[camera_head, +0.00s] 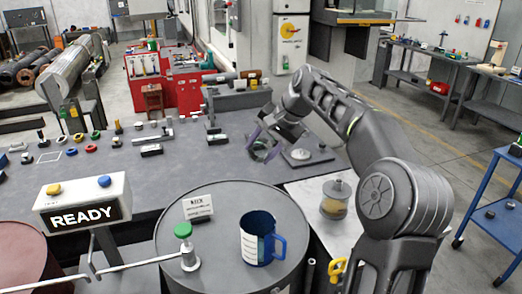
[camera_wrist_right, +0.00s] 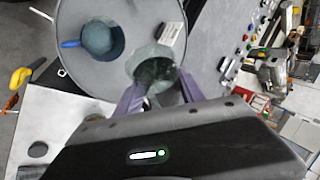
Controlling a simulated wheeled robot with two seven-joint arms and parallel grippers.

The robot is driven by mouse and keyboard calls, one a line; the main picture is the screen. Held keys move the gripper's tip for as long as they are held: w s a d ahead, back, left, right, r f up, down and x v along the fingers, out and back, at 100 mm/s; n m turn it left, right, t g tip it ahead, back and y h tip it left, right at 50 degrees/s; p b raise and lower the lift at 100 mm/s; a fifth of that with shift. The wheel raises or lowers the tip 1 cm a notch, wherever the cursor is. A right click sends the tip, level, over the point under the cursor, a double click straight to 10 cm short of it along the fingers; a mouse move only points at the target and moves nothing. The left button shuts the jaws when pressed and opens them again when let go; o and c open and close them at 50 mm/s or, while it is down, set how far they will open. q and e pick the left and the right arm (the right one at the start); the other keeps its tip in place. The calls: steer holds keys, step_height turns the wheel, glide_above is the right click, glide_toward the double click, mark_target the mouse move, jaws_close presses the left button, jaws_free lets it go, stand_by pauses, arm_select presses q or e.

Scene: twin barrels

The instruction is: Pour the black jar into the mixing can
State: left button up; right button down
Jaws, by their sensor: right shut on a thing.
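The jar with dark contents (camera_wrist_right: 155,70) is between the purple fingers of my right gripper (camera_wrist_right: 158,98) in the right wrist view. It looks like clear glass with an open mouth, and the gripper is shut on it. In the head view my right gripper (camera_head: 264,144) holds the jar (camera_head: 260,152) above the grey table, beyond the barrel; its tilt is hard to tell. The blue mixing can (camera_head: 252,240) stands upright on the barrel top, handle to the right. It also shows in the wrist view (camera_wrist_right: 102,40). My left gripper is not in view.
The barrel top (camera_head: 222,215) also carries a small sign (camera_head: 198,206) and a green-topped button post (camera_head: 186,246). A READY box (camera_head: 82,205) stands at left. A jar with tan contents (camera_head: 335,203) stands right of the barrel. Small parts lie on the grey table (camera_head: 120,180).

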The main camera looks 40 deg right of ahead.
mark_target(260, 140)
steer(key=shift+r, duration=0.1)
steer(key=shift+s+r, duration=0.1)
steer(key=shift+r, duration=1.2)
steer(key=shift+r, duration=0.1)
steer(key=shift+r, duration=1.2)
